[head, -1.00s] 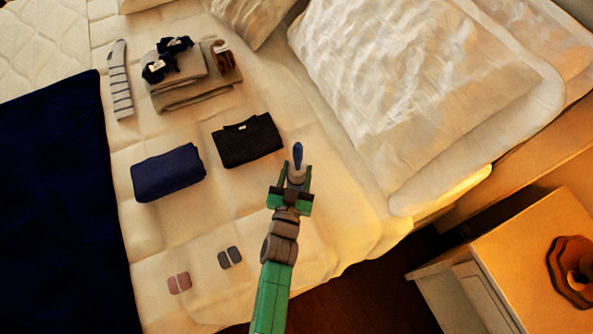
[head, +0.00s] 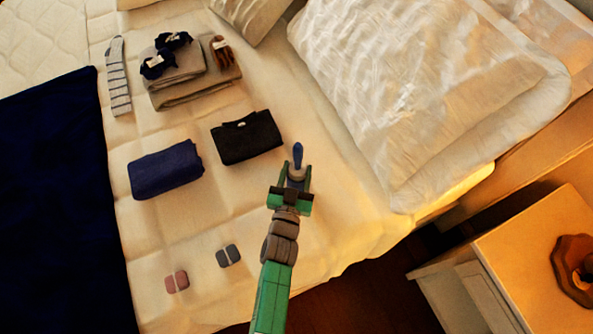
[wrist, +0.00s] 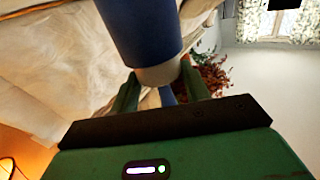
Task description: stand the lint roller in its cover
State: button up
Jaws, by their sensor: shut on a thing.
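My gripper (head: 296,174) is shut on the lint roller (head: 298,155), over the near right part of the bed. The roller has a blue part pointing away from my arm and a pale grey part between the green fingers. In the wrist view, a large blue cylinder (wrist: 143,28) with a pale band rises from between my fingers (wrist: 160,78), and a smaller blue bit shows behind the band. I cannot make out the roller's cover in either view.
A black folded garment (head: 247,137) and a navy folded garment (head: 166,170) lie left of my gripper. Grey and pink paired pieces (head: 229,256) lie nearer. Pillows (head: 410,90) fill the back right. A nightstand (head: 520,270) holds a brown round object (head: 574,270).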

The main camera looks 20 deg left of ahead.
jog(key=shift+f+b, duration=0.75)
jog(key=shift+f, duration=0.1)
jog(key=shift+r, duration=0.15)
dwell(0.3)
jog(key=o, duration=1)
jog(key=p+v, duration=0.1)
jog(key=v, duration=0.7)
jog(key=shift+w, duration=0.1)
